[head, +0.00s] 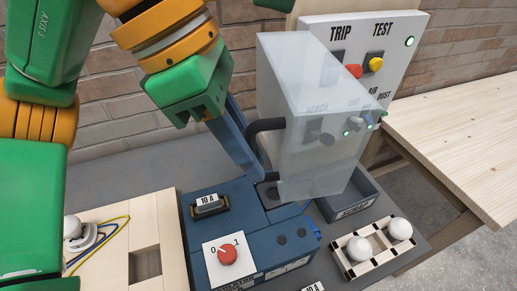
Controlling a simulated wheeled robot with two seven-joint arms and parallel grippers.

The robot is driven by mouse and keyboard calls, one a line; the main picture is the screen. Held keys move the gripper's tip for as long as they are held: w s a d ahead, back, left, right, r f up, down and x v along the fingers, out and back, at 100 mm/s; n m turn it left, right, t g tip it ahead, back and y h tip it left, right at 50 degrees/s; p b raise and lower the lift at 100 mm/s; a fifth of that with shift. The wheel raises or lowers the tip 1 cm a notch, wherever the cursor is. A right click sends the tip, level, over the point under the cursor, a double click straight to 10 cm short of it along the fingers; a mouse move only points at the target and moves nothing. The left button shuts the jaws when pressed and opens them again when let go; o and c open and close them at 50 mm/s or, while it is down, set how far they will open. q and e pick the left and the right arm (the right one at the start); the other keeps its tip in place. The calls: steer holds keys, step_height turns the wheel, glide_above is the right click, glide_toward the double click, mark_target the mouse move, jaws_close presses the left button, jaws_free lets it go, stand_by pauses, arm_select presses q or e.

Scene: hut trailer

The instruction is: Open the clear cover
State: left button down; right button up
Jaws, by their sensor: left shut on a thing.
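The clear cover (310,90) is a see-through box, raised and tilted above the blue unit (290,215). Its black handle (268,125) sticks out on its left side. My left gripper (249,158) comes down from the upper left. Its long blue fingers are shut on the handle and hide part of it. Behind the cover's lower right, small buttons and lights show dimly. A red rotary knob (228,256) marked 0 and 1 sits on the unit's front. My right gripper is not in view.
A white panel (400,35) with TRIP and TEST buttons stands behind the cover. A rack with two white bulbs (400,229) is at the lower right, and a grey bin (368,190) is behind it. A wooden board with wires (95,235) is at left.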

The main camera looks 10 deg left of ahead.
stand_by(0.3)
arm_select(q)
steer(key=c, duration=1.2)
jaws_free()
steer(key=shift+o, duration=0.2)
steer(key=shift+w, duration=0.1)
steer(key=p+v, duration=0.2)
steer(key=v, duration=0.5)
